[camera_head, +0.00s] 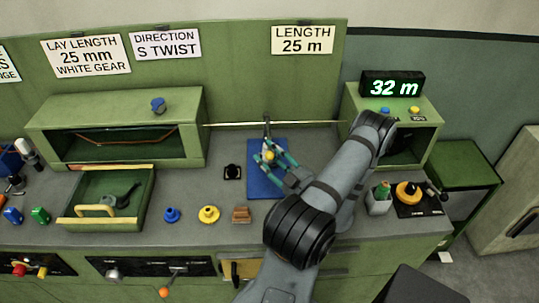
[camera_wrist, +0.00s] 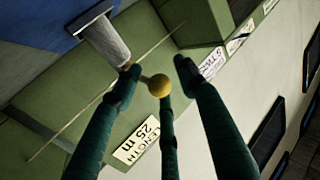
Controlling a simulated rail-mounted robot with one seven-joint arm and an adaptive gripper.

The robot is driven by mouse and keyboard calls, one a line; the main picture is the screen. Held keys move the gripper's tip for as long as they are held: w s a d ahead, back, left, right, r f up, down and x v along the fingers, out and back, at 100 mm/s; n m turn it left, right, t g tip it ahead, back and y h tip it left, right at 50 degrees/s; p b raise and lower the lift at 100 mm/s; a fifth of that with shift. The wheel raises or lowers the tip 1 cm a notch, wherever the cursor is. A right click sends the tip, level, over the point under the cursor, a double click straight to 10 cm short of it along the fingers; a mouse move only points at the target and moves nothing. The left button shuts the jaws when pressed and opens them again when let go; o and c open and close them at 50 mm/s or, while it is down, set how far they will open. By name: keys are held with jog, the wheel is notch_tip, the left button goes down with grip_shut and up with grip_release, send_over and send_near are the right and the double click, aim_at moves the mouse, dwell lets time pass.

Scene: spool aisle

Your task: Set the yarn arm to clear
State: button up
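A small yellow ball (camera_head: 270,155) sits at the blue panel (camera_head: 265,183) in the middle of the bench. I take it for the knob of the yarn arm, but cannot be sure. In the wrist view the yellow ball (camera_wrist: 159,86) shows between my dark green fingers, near a short grey post (camera_wrist: 108,42). My gripper (camera_head: 280,160) reaches over the blue panel from the right. In the wrist view my gripper (camera_wrist: 155,75) is open, its fingers spread with gaps around the ball. Whether any finger touches the ball I cannot tell. The fingers partly hide the mechanism in the head view.
A thin pale rod or strand (camera_head: 235,124) runs across behind my gripper. An open green tray (camera_head: 135,213) is at left. A blue knob (camera_head: 172,215), a yellow knob (camera_head: 208,214) and a brown block (camera_head: 241,215) stand along the front. A display (camera_head: 392,86) reads 32 m.

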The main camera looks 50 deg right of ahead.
jog(key=shift+c, duration=1.2)
grip_shut()
